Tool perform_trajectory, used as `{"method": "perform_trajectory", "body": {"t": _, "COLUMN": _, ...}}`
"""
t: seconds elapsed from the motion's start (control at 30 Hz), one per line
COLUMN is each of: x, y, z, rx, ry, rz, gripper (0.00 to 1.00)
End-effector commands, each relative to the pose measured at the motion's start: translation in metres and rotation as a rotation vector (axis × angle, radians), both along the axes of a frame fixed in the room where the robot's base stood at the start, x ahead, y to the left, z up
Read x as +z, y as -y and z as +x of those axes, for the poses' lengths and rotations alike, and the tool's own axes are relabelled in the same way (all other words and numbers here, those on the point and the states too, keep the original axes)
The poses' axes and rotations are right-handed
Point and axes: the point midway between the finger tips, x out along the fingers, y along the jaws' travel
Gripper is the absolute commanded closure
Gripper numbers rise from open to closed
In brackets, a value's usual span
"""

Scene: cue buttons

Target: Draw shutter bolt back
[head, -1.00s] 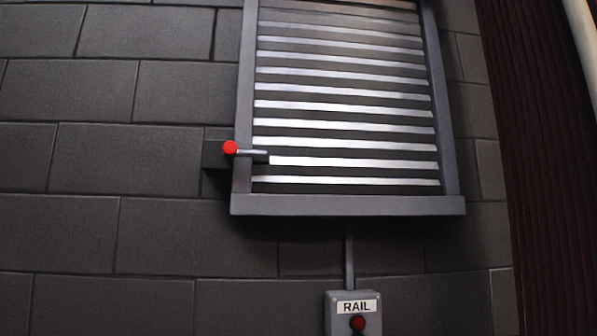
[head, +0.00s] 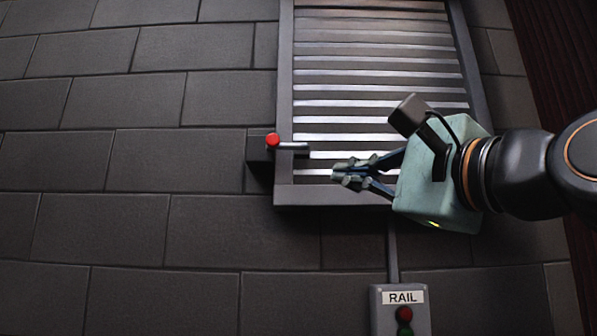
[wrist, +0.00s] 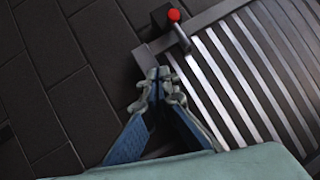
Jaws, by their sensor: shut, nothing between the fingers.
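The shutter bolt is a grey bar with a red knob (head: 272,140) at the lower left of the shutter frame; its bar (head: 292,147) reaches right over the slats. The shutter (head: 375,90) has pale horizontal slats in a grey frame. My gripper (head: 338,174) is shut and empty, in front of the lower slats, to the right of and a little below the bolt in the head view, apart from it. In the wrist view the shut fingertips (wrist: 160,75) show below and left of the bolt's red knob (wrist: 174,15), with a gap between.
A grey box labelled RAIL (head: 401,305) with a red and a green button hangs on the wall below the shutter, with a conduit above it. The dark block wall (head: 110,160) left of the bolt is clear.

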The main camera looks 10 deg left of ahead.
Motion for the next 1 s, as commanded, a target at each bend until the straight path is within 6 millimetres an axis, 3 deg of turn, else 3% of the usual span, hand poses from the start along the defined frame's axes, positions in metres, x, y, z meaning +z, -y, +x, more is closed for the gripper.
{"method": "perform_trajectory", "body": {"t": 0.1, "x": 0.019, "y": 0.001, "z": -0.003, "rx": 0.041, "ry": -0.016, "rz": 0.097, "gripper": 1.00}}
{"method": "perform_trajectory", "body": {"t": 0.2, "x": 0.026, "y": 0.002, "z": -0.004, "rx": 0.052, "ry": -0.023, "rz": 0.129, "gripper": 1.00}}
{"method": "perform_trajectory", "body": {"t": 0.57, "x": 0.027, "y": 0.001, "z": -0.003, "rx": 0.053, "ry": -0.024, "rz": 0.130, "gripper": 1.00}}
{"method": "perform_trajectory", "body": {"t": 1.0, "x": 0.051, "y": -0.046, "z": 0.042, "rx": 0.055, "ry": -0.024, "rz": 0.127, "gripper": 1.00}}
